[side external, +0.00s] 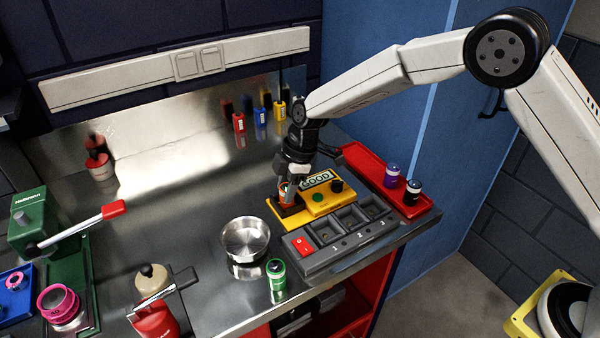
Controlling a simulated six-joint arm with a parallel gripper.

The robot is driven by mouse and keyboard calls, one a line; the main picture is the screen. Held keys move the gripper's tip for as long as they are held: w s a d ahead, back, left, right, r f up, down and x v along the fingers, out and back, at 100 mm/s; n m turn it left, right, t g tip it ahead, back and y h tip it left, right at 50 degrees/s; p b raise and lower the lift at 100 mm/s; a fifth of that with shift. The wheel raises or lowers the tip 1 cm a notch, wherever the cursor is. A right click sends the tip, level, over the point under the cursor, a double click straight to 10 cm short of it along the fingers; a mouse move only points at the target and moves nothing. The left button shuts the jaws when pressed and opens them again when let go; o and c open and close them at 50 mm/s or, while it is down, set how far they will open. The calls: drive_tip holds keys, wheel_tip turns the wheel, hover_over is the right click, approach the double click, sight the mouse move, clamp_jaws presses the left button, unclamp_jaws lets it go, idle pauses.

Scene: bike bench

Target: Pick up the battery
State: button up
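My gripper (290,190) points down over the left end of a yellow tester (318,205), whose display reads "GOOD". A small orange-and-green piece, perhaps a battery, shows at the fingers; the fingers cover most of it. I cannot tell whether they are closed on it. A green battery (276,274) stands upright on the bench in front of a round metal bowl. A purple battery (391,176) and a black battery (412,192) stand upright in a red tray (424,207) at the right.
A grey compartment block (318,262) with a red switch and numbered slots lies in front of the tester. The metal bowl (244,240) is left of it. A green press (40,225) and a red bottle (155,318) stand at left. The middle-left bench is clear.

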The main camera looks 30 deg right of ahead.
clamp_jaws()
drive_tip(key=shift+r, duration=0.1)
drive_tip(key=shift+r, duration=0.75)
drive_tip(key=s+d+r, duration=0.4)
drive_tip(key=s+r, duration=0.7)
drive_tip(key=s, duration=0.2)
drive_tip(key=shift+s+d+r, duration=0.15)
